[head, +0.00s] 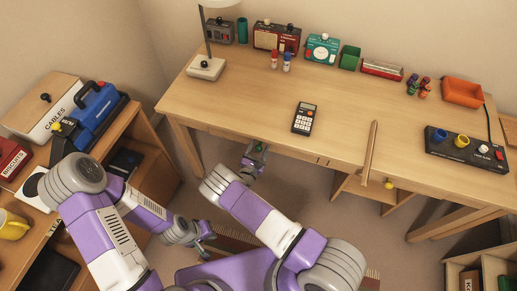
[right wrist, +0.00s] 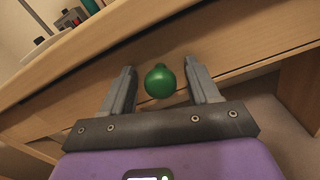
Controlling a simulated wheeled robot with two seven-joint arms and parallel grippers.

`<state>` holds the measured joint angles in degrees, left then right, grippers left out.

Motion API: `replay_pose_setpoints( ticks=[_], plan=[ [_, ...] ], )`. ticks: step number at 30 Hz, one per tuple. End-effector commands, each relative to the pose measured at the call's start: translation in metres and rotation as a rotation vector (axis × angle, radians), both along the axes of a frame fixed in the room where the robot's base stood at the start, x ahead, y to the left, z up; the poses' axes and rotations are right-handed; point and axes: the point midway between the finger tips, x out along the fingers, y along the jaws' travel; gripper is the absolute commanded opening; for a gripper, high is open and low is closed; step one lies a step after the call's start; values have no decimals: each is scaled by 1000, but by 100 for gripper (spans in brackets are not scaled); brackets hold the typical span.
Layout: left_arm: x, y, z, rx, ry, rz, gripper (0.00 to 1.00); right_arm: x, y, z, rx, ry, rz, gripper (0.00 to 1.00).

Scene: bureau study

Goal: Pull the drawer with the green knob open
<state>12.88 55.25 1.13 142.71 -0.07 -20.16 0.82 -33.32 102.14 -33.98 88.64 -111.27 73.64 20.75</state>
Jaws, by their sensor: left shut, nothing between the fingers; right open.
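The green knob (right wrist: 160,81) is on the wooden drawer front (right wrist: 235,48) under the desk top. In the right wrist view it sits between the two fingers of my right gripper (right wrist: 160,88), which is open, with a gap showing on each side. In the head view my right gripper (head: 254,158) is at the desk's front edge, and the knob (head: 259,148) is small and partly hidden there. The drawer looks flush with the desk front. My left gripper (head: 204,238) is shut and empty, low over the floor left of my right forearm.
The desk (head: 230,105) carries a calculator (head: 304,118), a lamp (head: 206,68) and several boxes at the back. A yellow knob (head: 389,184) shows on a wooden part below the desk's right half. A crowded shelf unit (head: 150,165) stands left.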

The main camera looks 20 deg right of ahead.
Motion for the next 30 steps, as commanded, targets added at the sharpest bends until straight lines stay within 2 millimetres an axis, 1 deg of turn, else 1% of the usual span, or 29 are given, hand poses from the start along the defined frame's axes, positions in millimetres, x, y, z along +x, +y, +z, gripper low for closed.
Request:
replay_pose_setpoints(
  ticks=[6,7,18,19,26,30],
  plan=[
    [0,0,0,0,0,0,0,1,-1,0,0,0,0,60],
    [0,0,0,0,0,0,0,1,-1,0,0,0,-1,59],
    [0,0,0,0,0,0,0,0,-1,0,0,0,-1,2],
    [0,0,0,0,0,0,0,0,-1,0,0,0,-1,0],
    [0,0,-1,0,0,0,0,0,0,0,0,0,-2,0],
    [0,0,-5,0,0,0,0,4,5,-1,2,-1,-1,0]
  ],
)
